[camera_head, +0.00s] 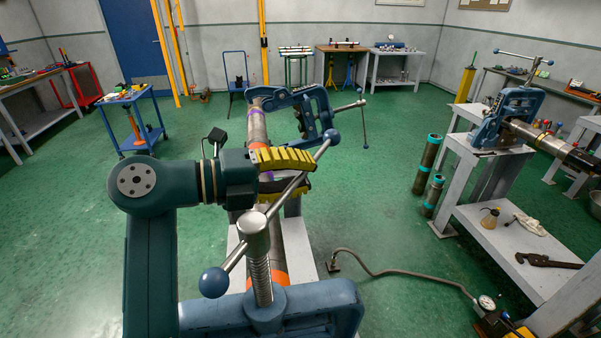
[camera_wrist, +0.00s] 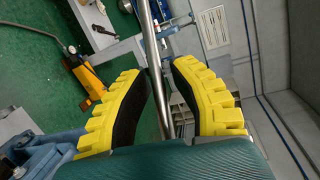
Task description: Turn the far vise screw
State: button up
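The far blue vise (camera_head: 318,112) grips the far end of the long pipe (camera_head: 257,130). Its screw handle (camera_head: 350,107) has ball ends and sticks out to the right. The near vise (camera_head: 270,315) stands in the foreground with an upright threaded screw (camera_head: 258,260) and a slanted bar handle (camera_head: 236,256) with blue balls. My gripper (camera_head: 313,173) has yellow fingers with dark pads and is beside the upper half of the near handle, away from the far vise. In the wrist view, the steel bar (camera_wrist: 150,40) runs between the parted fingers (camera_wrist: 158,68); firm contact is not visible.
A third vise (camera_head: 510,112) is on a grey bench at the right. A hose (camera_head: 395,272) with a gauge lies on the green floor. A blue cart (camera_head: 130,105) stands at the left.

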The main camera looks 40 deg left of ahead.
jog(key=shift+o, duration=1.2)
jog(key=v, duration=1.2)
